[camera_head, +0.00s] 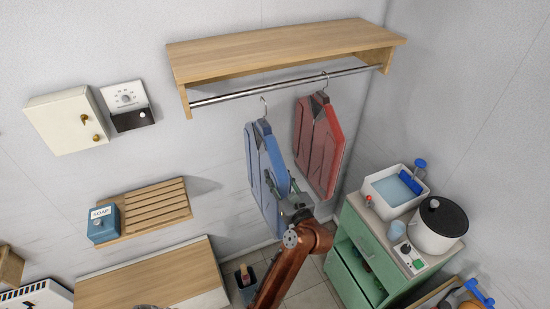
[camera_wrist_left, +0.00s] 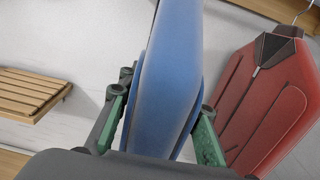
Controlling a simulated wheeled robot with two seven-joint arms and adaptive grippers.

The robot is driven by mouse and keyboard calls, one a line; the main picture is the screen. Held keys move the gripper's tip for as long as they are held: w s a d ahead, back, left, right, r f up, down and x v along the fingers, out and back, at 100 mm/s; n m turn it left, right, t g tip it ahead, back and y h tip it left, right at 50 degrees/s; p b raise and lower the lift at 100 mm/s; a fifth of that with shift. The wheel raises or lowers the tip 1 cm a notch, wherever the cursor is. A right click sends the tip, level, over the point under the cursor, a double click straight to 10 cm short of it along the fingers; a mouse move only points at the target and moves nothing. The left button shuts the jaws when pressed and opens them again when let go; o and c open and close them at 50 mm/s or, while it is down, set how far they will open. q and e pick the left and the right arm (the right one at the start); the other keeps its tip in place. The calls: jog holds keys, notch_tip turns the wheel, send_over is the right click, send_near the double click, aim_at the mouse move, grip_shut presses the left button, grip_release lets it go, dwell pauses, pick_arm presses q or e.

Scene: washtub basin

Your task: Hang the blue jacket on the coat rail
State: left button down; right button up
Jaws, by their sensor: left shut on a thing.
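The blue jacket (camera_head: 263,165) hangs upright on a hanger with a metal hook (camera_head: 264,105). The hook's top shows just below the coat rail (camera_head: 235,96) in the head view; it does not appear to be over the rail. In the left wrist view the jacket (camera_wrist_left: 168,75) stands between the two green-padded fingers (camera_wrist_left: 160,130). My right gripper is not in view.
A red jacket (camera_head: 318,145) hangs on the rail just right of the blue one. A wooden shelf (camera_head: 285,48) covers the rail from above. A green cabinet (camera_head: 365,255) with a white basin (camera_head: 394,188) stands at right. The rail left of the blue jacket is bare.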

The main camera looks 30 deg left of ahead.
pick_arm(q)
jog(key=x, duration=1)
jog(key=shift+f+b, duration=0.3)
jog(key=shift+b, duration=0.05)
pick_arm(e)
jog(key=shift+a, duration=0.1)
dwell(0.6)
pick_arm(q)
jog(key=shift+w, duration=0.15)
jog(key=c, duration=1.4)
grip_release()
jog(key=shift+o, duration=0.4)
